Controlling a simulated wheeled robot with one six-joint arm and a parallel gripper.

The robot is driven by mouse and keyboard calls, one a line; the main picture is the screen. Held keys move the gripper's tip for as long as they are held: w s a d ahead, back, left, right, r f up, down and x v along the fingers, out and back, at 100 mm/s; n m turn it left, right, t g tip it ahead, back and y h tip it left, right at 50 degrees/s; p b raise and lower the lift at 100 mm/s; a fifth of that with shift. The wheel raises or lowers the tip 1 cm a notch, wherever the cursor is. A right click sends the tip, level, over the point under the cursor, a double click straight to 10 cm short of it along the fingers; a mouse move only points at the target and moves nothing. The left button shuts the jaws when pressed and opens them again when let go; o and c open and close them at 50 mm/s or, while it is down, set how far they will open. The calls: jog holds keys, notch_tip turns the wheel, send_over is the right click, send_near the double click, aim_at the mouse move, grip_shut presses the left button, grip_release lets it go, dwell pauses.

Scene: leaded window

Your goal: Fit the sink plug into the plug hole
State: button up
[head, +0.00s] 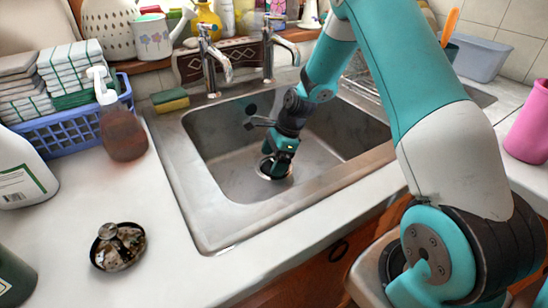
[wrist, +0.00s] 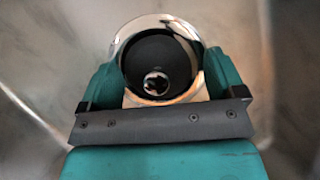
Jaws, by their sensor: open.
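The sink plug (wrist: 150,52), a dark round disc with a shiny chrome knob (wrist: 156,83), shows in the wrist view. It lies inside the outline of the bright metal ring of the plug hole (wrist: 122,42); how deep it sits I cannot tell. In the head view the plug hole (head: 264,173) is a pale ring in the sink floor, mostly covered by my gripper (head: 275,168). My gripper points down into the basin, low over the hole. In the wrist view its green fingers (wrist: 160,80) are apart, one on each side of the plug, with the knob between them.
The steel sink (head: 222,172) has raised walls around my arm. Two taps (head: 213,65) stand behind it. A sponge (head: 170,100), a soap bottle (head: 121,125) and a dark dish (head: 124,258) with a metallic item are on the left counter. A pink cup (head: 530,125) stands at right.

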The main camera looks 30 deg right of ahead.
jog(key=p+v, duration=0.1)
jog(key=v, duration=1.1)
jog(key=s+a+r+n, duration=0.4)
jog(key=a+r+n, duration=0.1)
jog(key=a+n, duration=0.15)
jog(key=s+a+r+n, duration=0.4)
jog(key=a+n, duration=0.1)
jog(key=a, duration=0.2)
jog(key=s+a+r+n, duration=0.2)
jog(key=s+a+n, duration=0.2)
jog(key=s+n, duration=0.4)
jog(key=s+a+r+n+g, duration=0.1)
jog(key=s+a+n, duration=0.3)
jog(key=s+n, duration=0.4)
jog(key=s+r, duration=0.1)
jog(key=s, duration=0.1)
jog(key=shift+s+a+r+n, duration=0.35)
jog(key=shift+s+a+r, duration=0.05)
notch_tip(320, 180, up, 8)
jog(key=p, duration=0.8)
